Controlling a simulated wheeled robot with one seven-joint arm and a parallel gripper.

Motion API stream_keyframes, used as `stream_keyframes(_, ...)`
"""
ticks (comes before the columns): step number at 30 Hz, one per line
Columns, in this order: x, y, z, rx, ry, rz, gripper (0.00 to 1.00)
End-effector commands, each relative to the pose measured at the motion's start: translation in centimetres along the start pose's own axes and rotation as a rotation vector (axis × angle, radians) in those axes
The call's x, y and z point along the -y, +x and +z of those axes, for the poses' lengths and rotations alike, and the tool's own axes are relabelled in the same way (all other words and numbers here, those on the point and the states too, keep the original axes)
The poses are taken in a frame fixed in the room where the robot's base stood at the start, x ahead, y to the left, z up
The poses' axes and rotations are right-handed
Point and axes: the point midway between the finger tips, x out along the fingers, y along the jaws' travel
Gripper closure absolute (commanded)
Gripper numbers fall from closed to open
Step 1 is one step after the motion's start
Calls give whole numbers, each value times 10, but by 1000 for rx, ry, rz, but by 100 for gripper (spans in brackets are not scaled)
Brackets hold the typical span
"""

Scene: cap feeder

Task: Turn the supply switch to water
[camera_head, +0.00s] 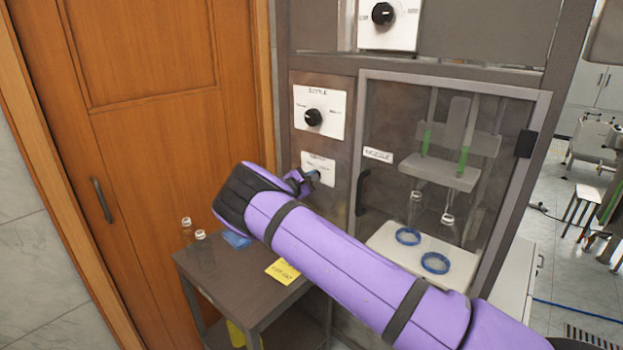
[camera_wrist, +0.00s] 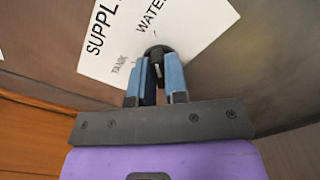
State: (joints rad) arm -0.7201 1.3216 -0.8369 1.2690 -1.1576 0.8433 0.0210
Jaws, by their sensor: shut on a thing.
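The supply switch is a small black knob (camera_wrist: 156,50) on a white panel (camera_wrist: 115,50) marked SUPPLY, with WATER and TANK labels, in the wrist view. My gripper (camera_wrist: 159,76) has its two blue fingers on either side of the knob and is shut on it. The fingers cover part of the knob, and I cannot tell for certain which label it points to. In the head view the supply panel (camera_head: 318,163) sits low on the cabinet front. My gripper (camera_head: 312,176) reaches it from the left and hides the knob.
A bottle switch panel (camera_head: 319,112) is just above, and another knob panel (camera_head: 388,24) is higher up. A glass-doored nozzle cabinet with bottles (camera_head: 447,220) is to the right. A small dark table (camera_head: 215,270) with small bottles and a yellow note (camera_head: 283,271) stands below my arm.

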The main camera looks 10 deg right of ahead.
Motion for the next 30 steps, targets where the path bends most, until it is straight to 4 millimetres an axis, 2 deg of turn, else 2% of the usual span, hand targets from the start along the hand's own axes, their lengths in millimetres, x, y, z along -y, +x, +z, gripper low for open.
stream_keyframes(17,1,-1,-1,-2,31,-2,100)
stream_keyframes(18,1,-1,-1,-2,31,-2,79)
stream_keyframes(21,1,-1,-1,-2,31,-1,61)
stream_keyframes(30,0,-2,0,-1,30,0,61)
